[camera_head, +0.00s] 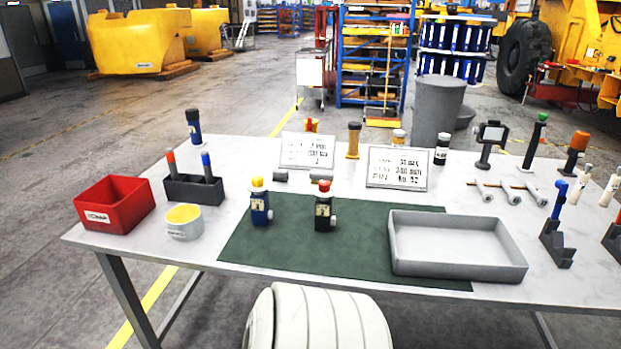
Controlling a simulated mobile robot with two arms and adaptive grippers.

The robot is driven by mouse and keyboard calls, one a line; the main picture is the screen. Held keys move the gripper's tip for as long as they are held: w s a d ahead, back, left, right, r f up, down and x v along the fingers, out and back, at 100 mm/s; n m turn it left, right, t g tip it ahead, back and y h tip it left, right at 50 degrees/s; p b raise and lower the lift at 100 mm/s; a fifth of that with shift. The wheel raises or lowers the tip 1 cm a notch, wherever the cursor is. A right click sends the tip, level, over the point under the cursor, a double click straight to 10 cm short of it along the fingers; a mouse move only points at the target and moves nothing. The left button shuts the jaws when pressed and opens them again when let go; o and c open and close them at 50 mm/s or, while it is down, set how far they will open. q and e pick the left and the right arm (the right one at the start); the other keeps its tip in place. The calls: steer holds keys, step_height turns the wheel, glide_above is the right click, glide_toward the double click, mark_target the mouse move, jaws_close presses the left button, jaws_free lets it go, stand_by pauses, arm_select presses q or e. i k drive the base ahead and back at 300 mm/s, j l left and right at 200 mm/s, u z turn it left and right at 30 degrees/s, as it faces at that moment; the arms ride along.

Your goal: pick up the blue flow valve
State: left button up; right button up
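A small blue valve (260,211) with a yellow cap stands upright on the dark green mat (290,254), near the mat's back left. This looks like the blue flow valve. A similar black valve (323,212) with a red cap stands to its right, apart from it. Each has a pale label on its front and a light knob low on its right side. Neither of my grippers is in view, and nothing touches the blue valve.
A grey tray (455,271) covers the mat's right part. Left of the mat are a white tin (184,228), a red bin (115,209) and a dark holder (193,195). Two sign cards (307,150) (398,167) stand behind. The mat's front is clear.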

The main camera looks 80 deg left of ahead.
mark_target(261, 213)
steer(key=u, duration=3.05)
